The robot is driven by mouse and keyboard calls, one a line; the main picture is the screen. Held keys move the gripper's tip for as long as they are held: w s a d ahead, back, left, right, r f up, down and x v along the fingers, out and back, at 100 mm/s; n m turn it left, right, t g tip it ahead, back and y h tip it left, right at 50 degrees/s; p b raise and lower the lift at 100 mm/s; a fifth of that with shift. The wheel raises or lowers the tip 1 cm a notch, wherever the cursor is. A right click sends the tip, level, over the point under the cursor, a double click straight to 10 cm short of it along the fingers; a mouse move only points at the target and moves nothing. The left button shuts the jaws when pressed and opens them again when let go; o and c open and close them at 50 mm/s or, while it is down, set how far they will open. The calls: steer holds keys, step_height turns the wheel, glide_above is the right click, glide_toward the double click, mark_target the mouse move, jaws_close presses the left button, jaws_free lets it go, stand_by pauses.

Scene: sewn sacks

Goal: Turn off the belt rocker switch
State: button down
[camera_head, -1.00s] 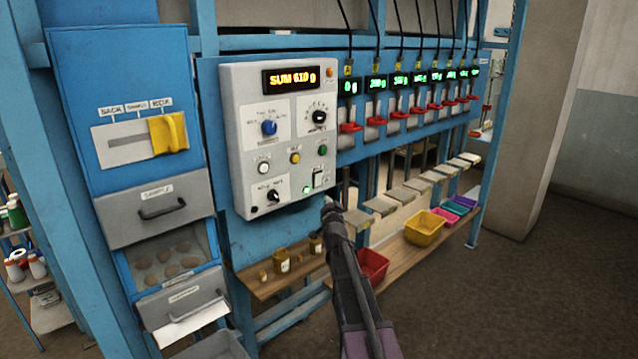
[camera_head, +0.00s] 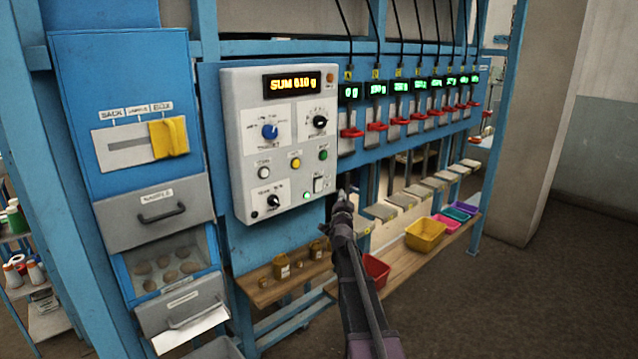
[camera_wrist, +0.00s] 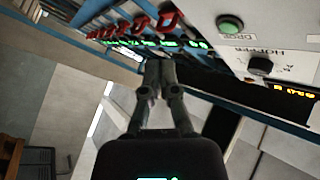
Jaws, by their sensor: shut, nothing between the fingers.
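The belt rocker switch (camera_head: 318,184) is a small white rocker at the lower right of the grey control panel (camera_head: 240,150). A green light (camera_head: 307,195) glows just left of and below it. Which way the rocker is tipped is too small to tell. My gripper (camera_head: 342,197) is shut and empty, just right of the panel's lower right edge. It appears apart from the rocker in the head view. The wrist view shows the closed fingers (camera_wrist: 158,72) with part of the panel at the right; I cannot make out the rocker there.
Other knobs and buttons, including a green button (camera_head: 323,155) and a black knob (camera_head: 273,200), crowd the panel. Red levers (camera_head: 352,132) line the rail to the right. Jars (camera_head: 281,267) and coloured bins (camera_head: 425,235) stand on the low shelf.

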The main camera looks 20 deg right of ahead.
steer(key=w+a, duration=0.2)
steer(key=w, duration=0.5)
steer(key=shift+w+a+r+p, duration=0.35)
steer(key=shift+a+r+p, duration=0.05)
steer(key=shift+r+p, duration=0.05)
steer(key=shift+w, duration=0.2)
stand_by(1.3)
steer(key=shift+w+a+r, duration=0.1)
steer(key=shift+w+a, duration=0.05)
steer(key=shift+w, duration=0.15)
steer(key=shift+w+a, duration=0.1)
steer(key=shift+w, duration=0.2)
stand_by(1.0)
steer(key=shift+s, duration=0.15)
steer(key=shift+s+d, duration=0.25)
steer(key=shift+s, duration=0.35)
steer(key=shift+s, duration=0.1)
stand_by(0.3)
steer(key=shift+s+d+f+b, duration=0.1)
steer(key=shift+s+d, duration=0.2)
steer(key=shift+s, duration=0.45)
steer(key=shift+s+d+f+b, duration=0.15)
steer(key=shift+s+d, duration=0.1)
steer(key=shift+s, duration=0.5)
steer(key=shift+s+d+f+b, duration=0.1)
steer(key=shift+s+d, duration=0.2)
steer(key=shift+s, duration=0.45)
